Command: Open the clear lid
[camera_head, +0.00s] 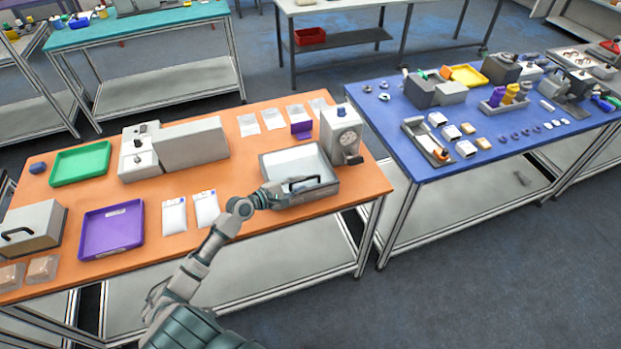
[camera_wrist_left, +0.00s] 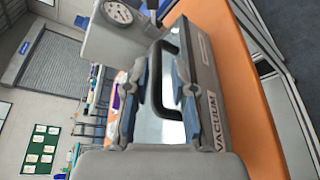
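The clear lid (camera_head: 290,160) lies flat over the grey box marked VACUUM (camera_head: 305,197) near the right end of the orange table. Its black handle (camera_head: 318,187) is on the side near me. My left gripper (camera_head: 290,187) reaches low over the lid at this handle. In the left wrist view the black handle (camera_wrist_left: 167,100) stands between the two fingers of my left gripper (camera_wrist_left: 166,72). The fingers are apart, with a visible gap, and do not clearly press on the handle. The lid appears closed. My right gripper is not in view.
A grey unit with a round gauge (camera_head: 345,135) stands right behind the box. A small purple box (camera_head: 301,129), white packets (camera_head: 205,208), a purple tray (camera_head: 111,230), a green tray (camera_head: 80,163) and a grey machine (camera_head: 190,147) share the orange table. A blue table (camera_head: 400,140) stands to the right.

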